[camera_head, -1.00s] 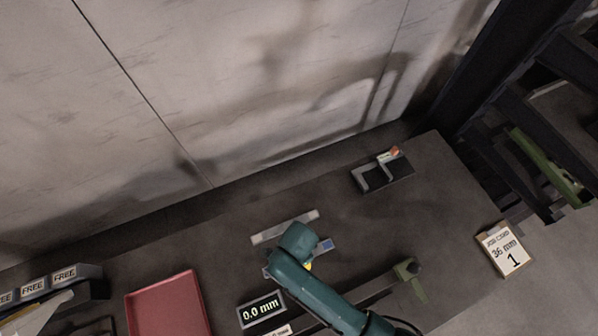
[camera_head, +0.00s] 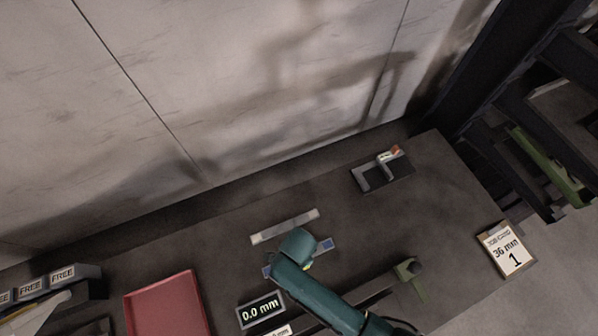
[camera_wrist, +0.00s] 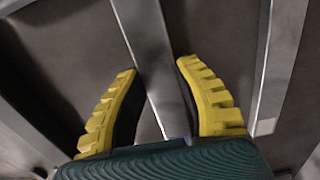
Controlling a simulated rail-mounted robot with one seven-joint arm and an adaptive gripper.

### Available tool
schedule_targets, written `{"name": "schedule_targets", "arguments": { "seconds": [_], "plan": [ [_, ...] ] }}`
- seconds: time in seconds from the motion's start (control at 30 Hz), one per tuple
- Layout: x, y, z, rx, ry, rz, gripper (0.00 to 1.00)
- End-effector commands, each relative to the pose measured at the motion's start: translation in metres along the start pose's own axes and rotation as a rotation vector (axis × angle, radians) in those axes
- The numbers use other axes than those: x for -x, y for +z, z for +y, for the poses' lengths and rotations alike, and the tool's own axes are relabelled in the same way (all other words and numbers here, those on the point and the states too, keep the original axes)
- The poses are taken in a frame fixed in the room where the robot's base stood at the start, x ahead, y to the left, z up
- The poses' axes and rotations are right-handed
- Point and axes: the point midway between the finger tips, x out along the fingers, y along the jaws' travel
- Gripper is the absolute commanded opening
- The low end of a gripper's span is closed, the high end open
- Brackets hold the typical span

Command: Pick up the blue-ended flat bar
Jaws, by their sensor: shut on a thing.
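The blue-ended flat bar (camera_head: 326,245) lies across the dark bench, partly hidden under my arm. Its blue right end and a bit of its left end show. My gripper (camera_head: 306,266) is over its middle, with only a touch of yellow finger visible there. In the wrist view, the grey bar (camera_wrist: 150,45) runs between the two yellow ribbed fingers of my gripper (camera_wrist: 157,70), which is shut on it. A trace of blue shows near the palm. Whether the bar is clear of the bench cannot be told.
A plain grey bar (camera_head: 285,226) lies just behind, and also shows in the wrist view (camera_wrist: 282,60). A 0.0 mm display (camera_head: 261,309) and red tray (camera_head: 166,306) are at left. A caliper-like frame (camera_head: 382,172) and a 36 mm card (camera_head: 506,249) are at right.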

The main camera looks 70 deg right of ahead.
Motion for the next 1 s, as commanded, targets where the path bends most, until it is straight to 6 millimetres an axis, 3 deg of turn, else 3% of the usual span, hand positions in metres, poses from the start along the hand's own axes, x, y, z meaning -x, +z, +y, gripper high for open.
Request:
{"name": "schedule_targets", "arguments": {
  "seconds": [0.37, 0.7, 0.83, 1.0],
  "plan": [
    [0.007, 0.0, 0.0, 0.0, -0.001, -0.001, 0.0],
    [0.076, 0.001, -0.002, 0.0, -0.006, -0.003, 0.0],
    [0.094, 0.001, -0.002, 0.0, -0.004, -0.002, 0.0],
    [0.101, 0.001, -0.001, 0.0, -0.003, -0.001, 0.0]
  ]
}}
